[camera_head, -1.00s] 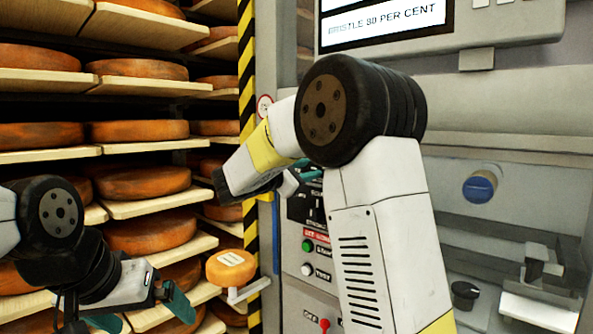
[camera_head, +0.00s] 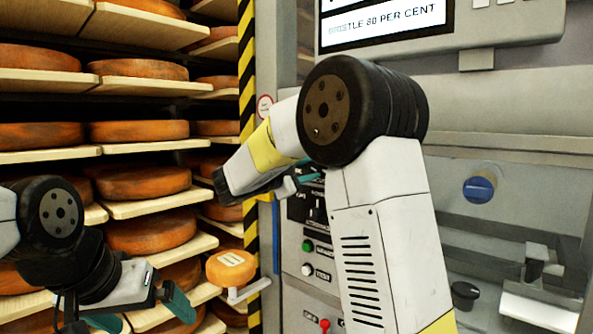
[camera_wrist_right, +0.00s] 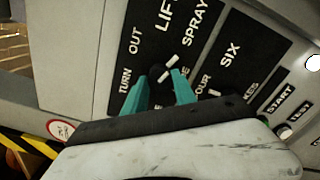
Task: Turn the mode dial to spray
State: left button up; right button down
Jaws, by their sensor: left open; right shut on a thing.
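The mode dial (camera_wrist_right: 157,70) is a small dark knob on a black label plate in the right wrist view, largely hidden by the fingers. Short white marks show beside it; I cannot tell which is its pointer. The word SPRAY (camera_wrist_right: 195,22) is printed above and right of it, with LIFT and TURN OUT to the left. My right gripper (camera_wrist_right: 162,92) is shut on the dial with its teal fingers either side; in the head view its tip (camera_head: 303,180) is at the panel. My left gripper (camera_head: 143,312) is open and empty at lower left.
Shelves of cheese wheels (camera_head: 148,183) fill the left. A striped post (camera_head: 247,110) stands beside the panel. One cheese wheel (camera_head: 230,268) sits on a bracket near it. A blue knob (camera_head: 479,188) and a black knob (camera_head: 465,293) are at the right. A screen (camera_head: 385,22) is above.

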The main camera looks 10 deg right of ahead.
jog(key=c, duration=1)
grip_release()
jog(key=v, duration=0.8)
